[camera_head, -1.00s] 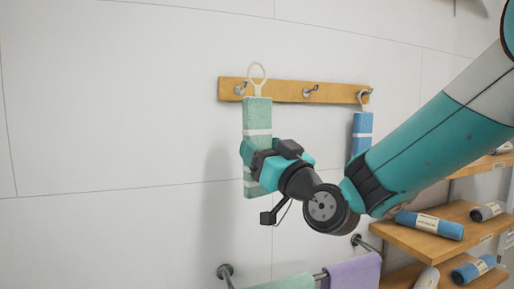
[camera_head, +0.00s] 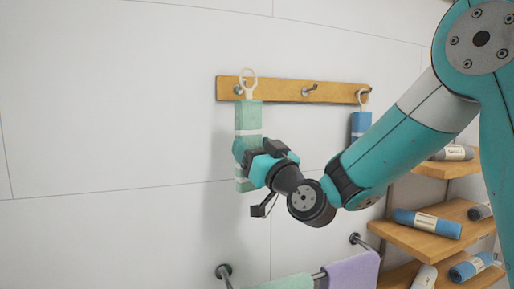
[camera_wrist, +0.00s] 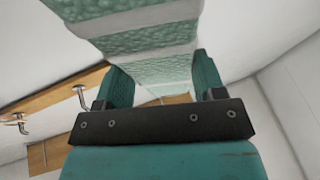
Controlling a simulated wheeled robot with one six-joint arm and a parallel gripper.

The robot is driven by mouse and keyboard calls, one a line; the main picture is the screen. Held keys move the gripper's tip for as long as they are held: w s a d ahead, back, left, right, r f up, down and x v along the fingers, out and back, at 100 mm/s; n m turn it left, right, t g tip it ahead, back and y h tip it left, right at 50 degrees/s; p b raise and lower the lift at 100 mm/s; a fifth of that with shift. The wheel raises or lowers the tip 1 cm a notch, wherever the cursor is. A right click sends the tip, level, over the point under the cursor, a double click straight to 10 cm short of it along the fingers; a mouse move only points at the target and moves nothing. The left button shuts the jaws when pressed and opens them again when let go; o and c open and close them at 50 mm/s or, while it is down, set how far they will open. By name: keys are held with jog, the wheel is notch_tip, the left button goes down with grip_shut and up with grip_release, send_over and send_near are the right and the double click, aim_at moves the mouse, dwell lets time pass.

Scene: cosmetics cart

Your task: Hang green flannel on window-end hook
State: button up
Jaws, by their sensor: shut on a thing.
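The green flannel (camera_head: 248,117), a long padded strip with white bands and a cream loop on top, hangs upright in front of the wall. My gripper (camera_head: 252,162) is shut on its lower part. The loop overlaps the left hook (camera_head: 239,89) in the head view; I cannot tell whether it is around the hook or in front of it. In the wrist view the flannel (camera_wrist: 150,42) runs up between my gripper's fingers (camera_wrist: 163,84), and hooks (camera_wrist: 80,97) show to its left.
The wooden hook board (camera_head: 275,90) also carries an empty middle hook (camera_head: 309,89) and a right hook holding a blue flannel (camera_head: 361,122). Below is a rail with a lilac towel (camera_head: 352,272). Shelves with rolled cloths (camera_head: 427,223) stand at right. The left wall is clear.

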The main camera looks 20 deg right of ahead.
jog(key=w+f, duration=0.2)
jog(key=w, duration=0.4)
jog(key=shift+f, duration=0.15)
dwell(0.5)
dwell(0.6)
jog(key=o, duration=1)
jog(key=shift+f, duration=0.1)
